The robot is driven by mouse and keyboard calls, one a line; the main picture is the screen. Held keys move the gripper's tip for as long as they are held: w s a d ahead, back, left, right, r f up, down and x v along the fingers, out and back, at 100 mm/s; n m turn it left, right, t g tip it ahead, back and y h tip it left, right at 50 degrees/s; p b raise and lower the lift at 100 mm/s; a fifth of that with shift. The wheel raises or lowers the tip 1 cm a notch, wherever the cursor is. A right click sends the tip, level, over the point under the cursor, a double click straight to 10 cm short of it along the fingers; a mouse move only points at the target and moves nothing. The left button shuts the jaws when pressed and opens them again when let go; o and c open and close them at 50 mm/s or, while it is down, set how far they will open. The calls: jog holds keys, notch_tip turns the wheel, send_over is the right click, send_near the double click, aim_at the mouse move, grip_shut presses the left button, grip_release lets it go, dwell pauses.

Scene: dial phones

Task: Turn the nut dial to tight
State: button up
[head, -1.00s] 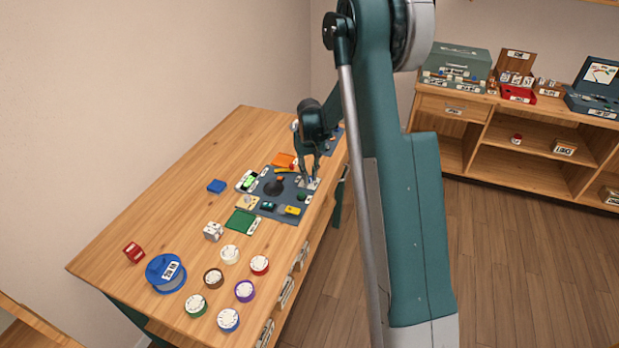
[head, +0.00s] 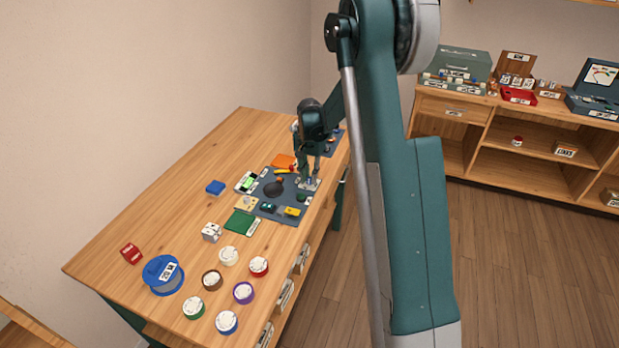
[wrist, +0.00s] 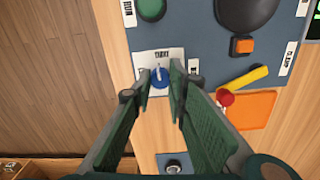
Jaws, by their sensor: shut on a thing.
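The nut dial (wrist: 160,82) is a small blue knob with a pale raised bar, on a white plate (wrist: 142,58) with a printed label. The plate sits at the edge of a grey-blue board (wrist: 195,45). My gripper (wrist: 160,74) points down over the plate and is shut on the dial, one fingertip on each side of it. In the head view my gripper (head: 308,178) stands at the right edge of the board, and its fingers hide most of the dial. The printed words are too small to read surely.
The board holds a dark round piece (head: 275,188), a yellow block (head: 292,211) and other small parts close by. An orange square (wrist: 252,108) and a red-tipped yellow stick (wrist: 245,80) lie near my gripper. Several round dials and a blue drum (head: 163,275) stand at the table's near end.

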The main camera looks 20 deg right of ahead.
aim_at(309, 179)
jog(key=shift+m, duration=0.3)
jog(key=o, duration=0.9)
jog(key=shift+r, duration=0.1)
jog(key=shift+r, duration=5.95)
